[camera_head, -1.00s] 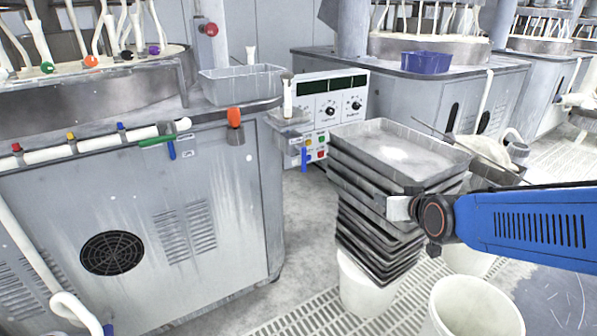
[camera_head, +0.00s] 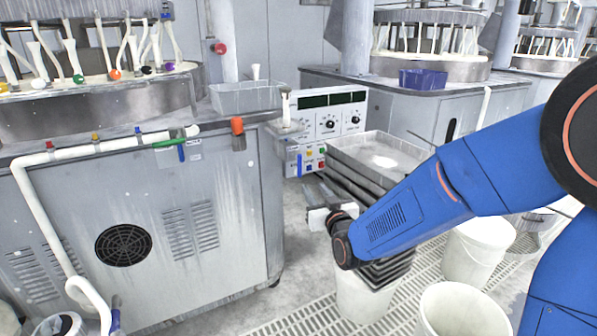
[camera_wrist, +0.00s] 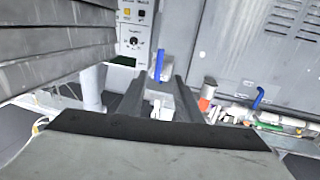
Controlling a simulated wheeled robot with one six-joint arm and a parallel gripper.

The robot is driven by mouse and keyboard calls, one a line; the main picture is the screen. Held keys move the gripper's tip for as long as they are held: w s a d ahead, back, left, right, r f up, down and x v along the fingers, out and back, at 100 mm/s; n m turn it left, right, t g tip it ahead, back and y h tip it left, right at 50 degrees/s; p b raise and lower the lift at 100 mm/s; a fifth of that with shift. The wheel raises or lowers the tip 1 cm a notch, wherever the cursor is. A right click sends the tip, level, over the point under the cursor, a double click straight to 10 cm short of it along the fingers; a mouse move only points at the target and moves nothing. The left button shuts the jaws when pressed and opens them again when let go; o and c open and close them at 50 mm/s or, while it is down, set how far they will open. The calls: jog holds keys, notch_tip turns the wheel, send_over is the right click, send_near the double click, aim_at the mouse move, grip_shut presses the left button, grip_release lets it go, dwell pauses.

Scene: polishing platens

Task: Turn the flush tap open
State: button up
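In the head view a white pipe (camera_head: 110,145) runs along the left cabinet's front edge, with small red, yellow and blue fittings. At its right end are a green lever (camera_head: 170,143) and a hanging blue lever (camera_head: 181,152). Another blue handle (camera_head: 300,163) hangs upright below the control panel. In the wrist view this handle (camera_wrist: 159,65) shows beyond and between my fingers, and the other blue lever (camera_wrist: 258,97) is at the right. Which one is the flush tap I cannot tell. My gripper (camera_head: 314,190) is open and empty, apart from these handles.
A stack of grey trays (camera_head: 345,150) stands close beside my gripper, partly behind my arm. White buckets (camera_head: 465,310) stand on the floor at the front right. An orange fitting (camera_head: 237,126) sticks out from the left cabinet (camera_head: 230,215). Grey floor lies between cabinet and trays.

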aim_at(300, 170)
jog(key=x, duration=1.5)
jog(key=shift+w, duration=0.15)
jog(key=shift+c, duration=0.4)
grip_shut()
